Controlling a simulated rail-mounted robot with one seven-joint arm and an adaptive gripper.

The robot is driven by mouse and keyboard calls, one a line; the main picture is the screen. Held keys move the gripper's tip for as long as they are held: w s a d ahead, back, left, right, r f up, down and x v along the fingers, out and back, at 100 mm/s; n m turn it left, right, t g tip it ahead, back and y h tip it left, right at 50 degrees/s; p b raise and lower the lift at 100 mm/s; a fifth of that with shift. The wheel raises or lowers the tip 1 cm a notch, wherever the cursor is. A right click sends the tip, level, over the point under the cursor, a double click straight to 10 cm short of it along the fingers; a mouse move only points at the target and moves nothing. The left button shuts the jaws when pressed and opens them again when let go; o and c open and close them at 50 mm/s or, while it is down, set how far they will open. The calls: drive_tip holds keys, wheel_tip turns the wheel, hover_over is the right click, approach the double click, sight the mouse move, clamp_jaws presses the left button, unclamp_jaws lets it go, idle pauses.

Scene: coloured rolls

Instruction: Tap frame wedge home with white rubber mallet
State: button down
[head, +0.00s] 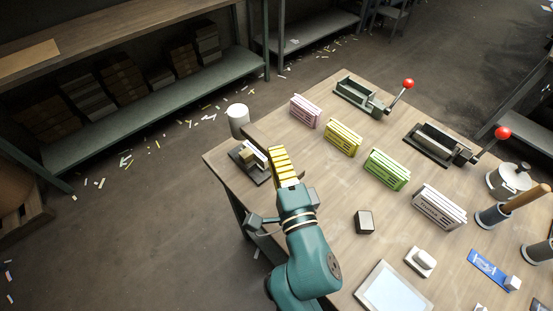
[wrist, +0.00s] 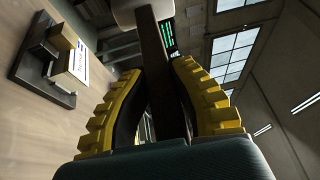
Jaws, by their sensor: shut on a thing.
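My gripper (head: 280,163) has yellow ribbed fingers and is at the left end of the table. In the wrist view the fingers (wrist: 160,105) are shut on the dark handle (wrist: 163,60) of the mallet. The mallet's white head (wrist: 140,12) is beyond the fingertips; in the head view the head (head: 238,116) shows near the table's left corner, apart from the frame. The small frame (head: 249,161) has a dark base and stands just left of my fingers. It holds a tan wooden block (wrist: 62,37), possibly the wedge, and a white printed piece (wrist: 78,64). How deep the block sits is unclear.
Pink (head: 305,111), yellow (head: 342,137), green (head: 387,168) and white (head: 439,206) stacks stand in a row right of my gripper. Red-knobbed lever devices (head: 360,96) are behind them. A dark block (head: 364,222) and a tablet (head: 392,290) lie nearer.

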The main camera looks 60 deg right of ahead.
wheel_tip(320, 180, down, 7)
drive_tip(key=b, duration=0.8)
drive_tip(key=shift+f, duration=0.15)
drive_tip(key=shift+r, duration=2.85)
